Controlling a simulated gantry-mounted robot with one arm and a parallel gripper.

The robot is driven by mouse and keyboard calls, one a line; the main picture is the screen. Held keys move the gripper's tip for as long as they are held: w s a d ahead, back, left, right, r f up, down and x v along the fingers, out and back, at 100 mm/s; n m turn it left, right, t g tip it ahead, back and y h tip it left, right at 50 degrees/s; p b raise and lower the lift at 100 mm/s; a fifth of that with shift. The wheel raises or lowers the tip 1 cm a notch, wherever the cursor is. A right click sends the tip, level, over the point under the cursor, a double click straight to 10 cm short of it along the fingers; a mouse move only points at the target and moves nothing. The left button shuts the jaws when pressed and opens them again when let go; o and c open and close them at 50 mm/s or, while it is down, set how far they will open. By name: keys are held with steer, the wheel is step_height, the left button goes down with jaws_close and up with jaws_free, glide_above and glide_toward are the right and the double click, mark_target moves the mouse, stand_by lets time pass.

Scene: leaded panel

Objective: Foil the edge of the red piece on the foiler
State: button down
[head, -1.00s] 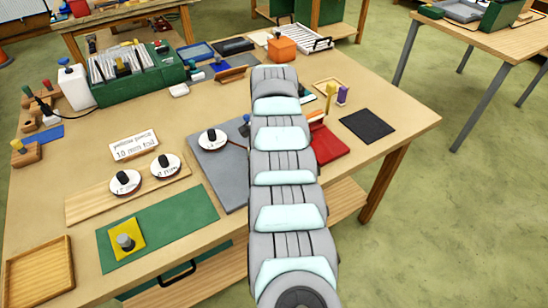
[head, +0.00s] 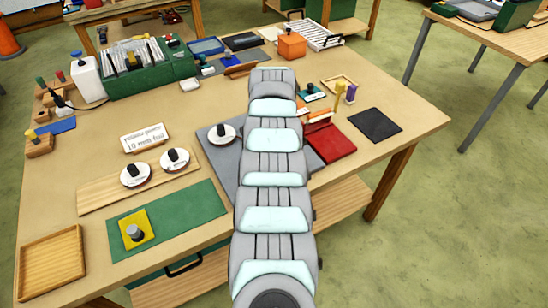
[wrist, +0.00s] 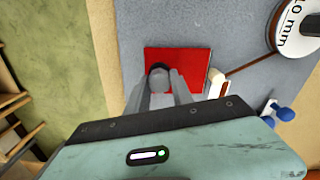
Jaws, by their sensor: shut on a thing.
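The red piece (wrist: 198,60) is a flat square with a grey knob (wrist: 159,72) on it, seen in the wrist view. My gripper (wrist: 160,88) is shut on that knob. The piece is over the foiler's grey base (wrist: 240,20), its right edge close to a white guide roller (wrist: 217,80). A copper-coloured foil strip (wrist: 245,68) runs from the 10 mm roll (wrist: 299,27) to this roller. In the head view my arm hides the gripper and red piece; the foiler base (head: 218,165) and its roll (head: 221,134) show left of the arm.
A yellow piece with a knob (head: 135,231) lies on a green mat (head: 185,222). Two more rolls sit on a wooden board (head: 105,193) behind it. A sign (head: 144,138) reads 10 mm foil. A red tray (head: 332,145) and dark mat (head: 375,124) lie right of my arm.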

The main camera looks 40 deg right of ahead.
steer(key=shift+a, duration=0.1)
steer(key=shift+w+a+p, duration=0.2)
steer(key=shift+a+p, duration=0.3)
steer(key=shift+p, duration=0.1)
steer(key=shift+a+r, duration=0.1)
steer(key=shift+w+a+p, duration=0.25)
steer(key=shift+a+p, duration=0.5)
steer(key=shift+a, duration=0.1)
steer(key=shift+s+d, duration=0.1)
steer(key=shift+d, duration=0.2)
steer(key=shift+s+d+b, duration=0.15)
steer(key=shift+d+b, duration=0.35)
steer(key=shift+b, duration=0.1)
steer(key=shift+s+d+b, duration=0.15)
steer(key=shift+d+b, duration=0.35)
steer(key=shift+b, duration=0.05)
steer(key=shift+s+d, duration=0.1)
steer(key=shift+d, duration=0.15)
